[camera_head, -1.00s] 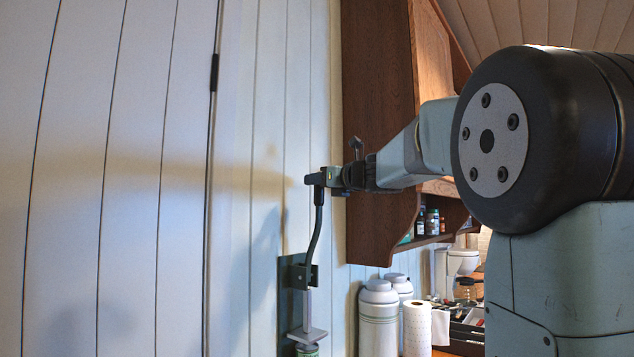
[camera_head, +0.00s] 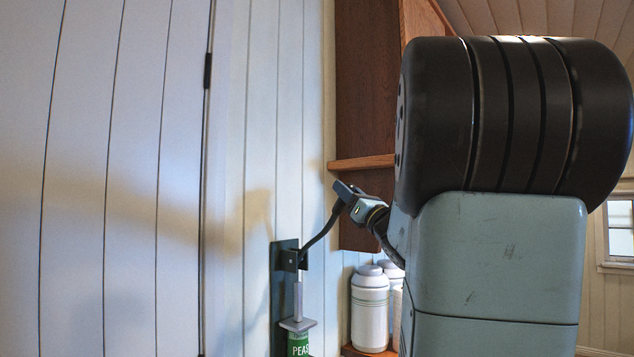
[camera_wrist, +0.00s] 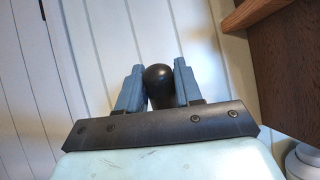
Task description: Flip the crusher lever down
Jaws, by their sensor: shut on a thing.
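The can crusher (camera_head: 287,257) is mounted on the white plank wall. Its dark lever (camera_head: 325,232) slants up and to the right from the bracket. My gripper (camera_head: 346,188) is shut on the lever's end. In the wrist view, the black rounded knob of the lever (camera_wrist: 158,82) sits between the two fingers of my gripper (camera_wrist: 159,88). A green can (camera_head: 299,344) with "PEAS" on it stands upright under the crusher's grey plate (camera_head: 298,325). The lower part of the can is cut off by the frame edge.
A brown wooden cabinet (camera_head: 366,100) hangs on the wall right of the lever, close to my gripper. White canisters (camera_head: 370,310) stand below it on a wooden counter. My arm hides much of the right side. The wall at left is clear.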

